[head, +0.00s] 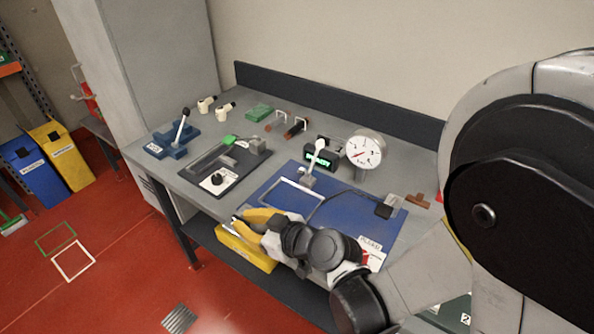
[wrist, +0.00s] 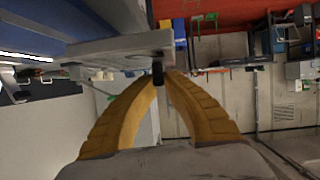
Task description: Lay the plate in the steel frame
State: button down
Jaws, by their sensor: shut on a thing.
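My gripper (head: 244,222) has yellow fingers and is at the front edge of the bench, left of the steel frame. In the wrist view its fingertips (wrist: 160,77) close on a short black stub at a grey, flat slab (wrist: 115,47), which I take to be the plate, seen nearly edge-on. In the head view the plate is mostly hidden by the fingers. The steel frame (head: 296,184) is a pale rectangular outline lying on the blue mat (head: 345,222), with a white-handled clamp at its far side. My gripper and arm cover part of the mat.
A dark board (head: 240,176) with a black knob lies left of the mat. A round gauge (head: 365,151) and a small display (head: 319,158) stand behind. A blue vise-like tool (head: 172,146) is at the left end. A yellow bin (head: 245,252) sits below the bench edge.

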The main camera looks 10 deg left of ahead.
jog(key=w+d, duration=0.2)
jog(key=w, duration=0.2)
jog(key=w+d, duration=0.2)
jog(key=w, duration=0.3)
jog(key=w+d, duration=0.1)
jog(key=w, duration=0.3)
jog(key=shift+w+d+f, duration=0.1)
jog(key=shift+w+d, duration=0.3)
notch_tip(320, 180, down, 4)
jog(key=shift+r+b, duration=0.25)
jog(key=shift+b, duration=1)
jog(key=shift+r, duration=0.15)
jog(key=c, duration=1.6)
grip_release()
jog(key=p+v, duration=0.3)
jog(key=v, duration=0.9)
